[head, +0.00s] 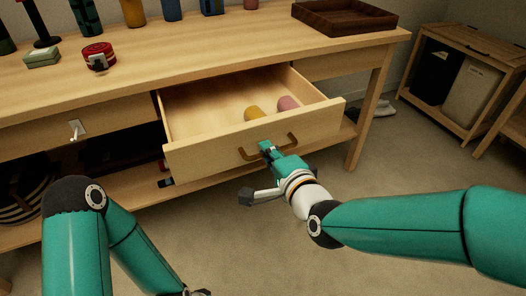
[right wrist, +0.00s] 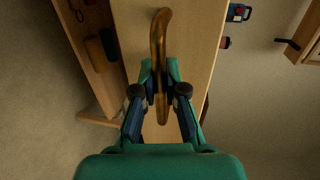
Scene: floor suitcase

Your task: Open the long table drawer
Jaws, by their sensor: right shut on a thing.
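The long table (head: 120,82) stands against the wall. Its drawer (head: 210,150) is pulled out from the table front, and its inside shows. A yellow item (head: 254,113) and a pink item (head: 288,103) lie inside it. A brown curved handle (head: 292,139) is on the drawer front. My right gripper (head: 266,147) is at this handle and shut on it. The right wrist view shows the handle (right wrist: 159,40) running between the two fingers (right wrist: 160,78). My left arm is at the lower left, and its gripper (head: 200,293) is mostly cut off by the bottom edge.
A dark wooden tray (head: 345,18), a red round tin (head: 98,52) and a green box (head: 42,58) stand on the tabletop. A lower shelf (head: 120,195) holds a striped basket (head: 22,206). A wooden cabinet with bins (head: 465,88) stands at right. Carpet in front is clear.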

